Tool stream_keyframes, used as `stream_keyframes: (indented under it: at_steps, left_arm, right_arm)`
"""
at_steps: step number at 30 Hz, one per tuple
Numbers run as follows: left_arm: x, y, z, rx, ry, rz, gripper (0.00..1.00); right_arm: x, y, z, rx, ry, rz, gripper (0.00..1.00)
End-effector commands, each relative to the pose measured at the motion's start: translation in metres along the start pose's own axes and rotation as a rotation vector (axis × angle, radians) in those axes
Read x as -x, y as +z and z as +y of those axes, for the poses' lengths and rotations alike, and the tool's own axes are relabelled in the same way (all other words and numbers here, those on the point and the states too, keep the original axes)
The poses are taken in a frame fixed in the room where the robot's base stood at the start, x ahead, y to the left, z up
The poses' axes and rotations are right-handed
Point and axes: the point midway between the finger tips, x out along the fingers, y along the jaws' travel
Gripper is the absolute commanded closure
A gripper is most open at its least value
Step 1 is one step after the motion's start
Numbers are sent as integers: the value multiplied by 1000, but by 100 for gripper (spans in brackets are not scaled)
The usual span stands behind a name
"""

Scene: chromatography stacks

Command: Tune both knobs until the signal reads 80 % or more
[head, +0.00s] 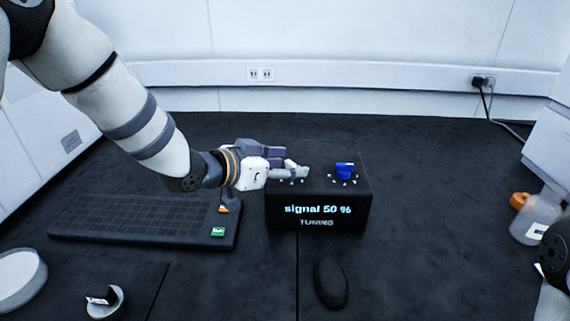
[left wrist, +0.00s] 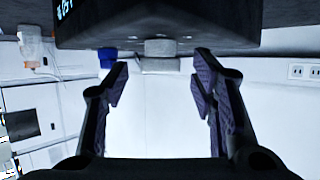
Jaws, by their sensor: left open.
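The black tuning box (head: 320,210) stands on the dark bench and reads "signal 50 %" with "TUNING" below. A blue knob (head: 345,171) sits on its top at the right, with tick marks around it. A pale grey knob (head: 301,171) is at the left, partly covered by my left gripper (head: 284,165). In the left wrist view, the box hangs at the top, with the grey knob (left wrist: 160,50) between the spread fingers of the left gripper (left wrist: 160,90) and the blue knob (left wrist: 107,57) to the left. The left gripper is open; finger contact with the grey knob is not visible. My right gripper is out of view.
A black keyboard (head: 120,218) lies left of the box, under my left arm. A black mouse (head: 330,284) lies in front. A small round container (head: 105,302) is at the lower left.

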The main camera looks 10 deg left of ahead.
Motion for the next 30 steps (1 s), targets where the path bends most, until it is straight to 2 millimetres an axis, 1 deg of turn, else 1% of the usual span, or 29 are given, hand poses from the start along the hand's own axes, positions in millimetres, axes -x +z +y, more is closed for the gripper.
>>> stream_keyframes:
  at_steps: [2,5,6,8,9,16,20,26,30]
  left_arm:
    - [0,-1,0,-1,0,1,48]
    - [1,-1,0,-1,0,1,69]
    - [1,-1,0,-1,0,1,78]
    - [1,-1,0,0,0,1,91]
    - [1,-1,0,0,0,1,96]
    - [1,0,0,-4,12,0,96]
    - [0,1,-2,-19,50,1,96]
    - [-1,3,-6,-67,168,-1,96]
    - [-3,4,-9,-115,279,-4,96]
  right_arm:
    - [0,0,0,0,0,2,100]
    - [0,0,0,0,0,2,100]
    - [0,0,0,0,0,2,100]
    - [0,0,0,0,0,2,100]
    - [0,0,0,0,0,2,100]
    - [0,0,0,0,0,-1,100]
    - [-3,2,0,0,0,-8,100]
    - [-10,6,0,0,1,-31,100]
    - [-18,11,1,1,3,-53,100]
